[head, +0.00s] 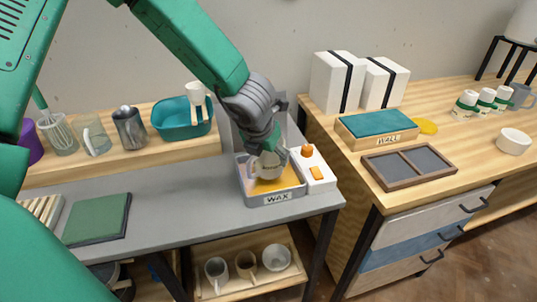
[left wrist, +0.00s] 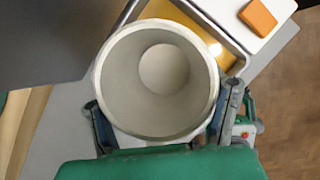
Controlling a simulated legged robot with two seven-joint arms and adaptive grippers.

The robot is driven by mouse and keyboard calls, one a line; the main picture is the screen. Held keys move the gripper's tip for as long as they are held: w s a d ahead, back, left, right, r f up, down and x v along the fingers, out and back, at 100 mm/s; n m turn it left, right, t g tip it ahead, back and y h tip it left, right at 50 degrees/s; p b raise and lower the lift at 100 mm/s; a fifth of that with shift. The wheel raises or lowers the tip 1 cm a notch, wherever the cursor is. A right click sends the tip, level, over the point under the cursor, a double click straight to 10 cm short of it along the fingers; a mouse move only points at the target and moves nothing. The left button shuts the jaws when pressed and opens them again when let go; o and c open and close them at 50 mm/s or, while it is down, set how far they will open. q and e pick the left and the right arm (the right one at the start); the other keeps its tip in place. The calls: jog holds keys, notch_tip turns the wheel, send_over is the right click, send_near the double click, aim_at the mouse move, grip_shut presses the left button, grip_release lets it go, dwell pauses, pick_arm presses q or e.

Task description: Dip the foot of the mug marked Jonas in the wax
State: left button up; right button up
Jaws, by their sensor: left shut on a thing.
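My left gripper (head: 266,150) is shut on a pale mug (head: 268,168), held over the grey wax tray (head: 252,198) labelled WAX. The mug is upright or nearly so, its lower part within the tray's outline. I cannot tell whether its foot touches the yellow-orange wax (head: 272,187). In the left wrist view the mug (left wrist: 110,80) is empty and open towards the camera, between the two fingers (left wrist: 160,118). A strip of wax (left wrist: 208,40) shows beyond its rim. No name is readable on the mug. My right gripper is not in view.
A white control box (head: 320,178) with orange buttons adjoins the tray's right side. A green mat (head: 97,219) lies on the grey bench to the left. A teal-topped box (head: 376,125) and a dark two-part tray (head: 410,167) stand on the right bench. Mugs sit on the shelf below.

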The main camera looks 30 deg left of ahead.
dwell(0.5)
pick_arm(q)
notch_tip(320, 180, up, 7)
jog(key=p, duration=0.6)
jog(key=shift+p, duration=0.3)
jog(key=shift+a, duration=0.1)
